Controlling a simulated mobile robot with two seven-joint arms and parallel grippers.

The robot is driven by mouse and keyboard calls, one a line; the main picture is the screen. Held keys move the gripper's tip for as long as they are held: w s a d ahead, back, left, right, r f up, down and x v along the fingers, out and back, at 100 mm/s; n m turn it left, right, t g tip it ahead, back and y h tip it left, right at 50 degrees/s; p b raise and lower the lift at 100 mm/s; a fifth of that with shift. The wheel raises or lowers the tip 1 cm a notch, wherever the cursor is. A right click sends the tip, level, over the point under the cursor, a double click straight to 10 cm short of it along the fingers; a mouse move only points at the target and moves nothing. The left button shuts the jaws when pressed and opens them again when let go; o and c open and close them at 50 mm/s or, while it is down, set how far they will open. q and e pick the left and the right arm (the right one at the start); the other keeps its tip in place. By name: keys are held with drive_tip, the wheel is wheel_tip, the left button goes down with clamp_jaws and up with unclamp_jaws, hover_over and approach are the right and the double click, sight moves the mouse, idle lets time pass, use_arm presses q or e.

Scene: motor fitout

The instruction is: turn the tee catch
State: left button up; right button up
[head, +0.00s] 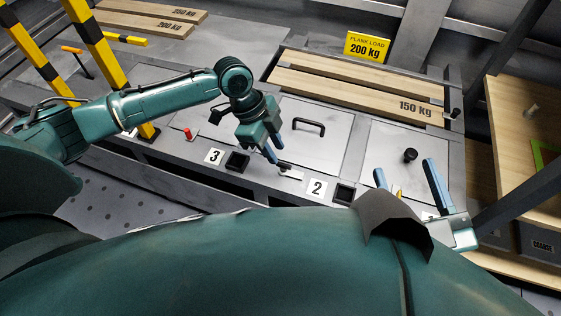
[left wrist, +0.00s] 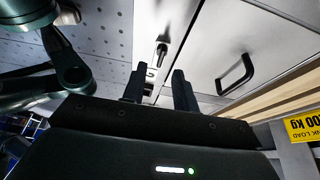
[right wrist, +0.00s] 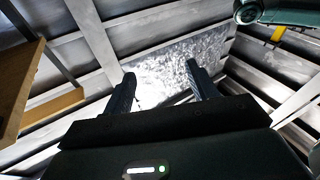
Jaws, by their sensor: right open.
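The tee catch (head: 285,167) is a small dark handle on a pale plate, on the grey front ledge between the number 3 and number 2 labels. My left gripper (head: 274,148) points down close above it, with its fingers apart and nothing between them. In the left wrist view the catch (left wrist: 161,52) shows beyond the gap between the open fingers (left wrist: 157,84). I cannot tell whether a finger touches it. My right gripper (head: 408,172) is open and empty at the right, fingers pointing up; the right wrist view shows only structure beyond its fingers (right wrist: 160,80).
A grey hatch lid with a black handle (head: 308,128) lies behind the catch. A lid with a black knob (head: 410,155) is to its right. Square dark sockets (head: 237,162) sit by the labels. Planks (head: 360,95) lie behind. Yellow-black posts (head: 100,50) stand at left.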

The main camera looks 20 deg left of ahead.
use_arm(q)
drive_tip(key=b+x, duration=0.1)
drive_tip(key=x, duration=0.3)
drive_tip(key=shift+d+f, duration=0.1)
drive_tip(key=shift+f, duration=0.05)
drive_tip(key=shift+c, duration=0.2)
clamp_jaws()
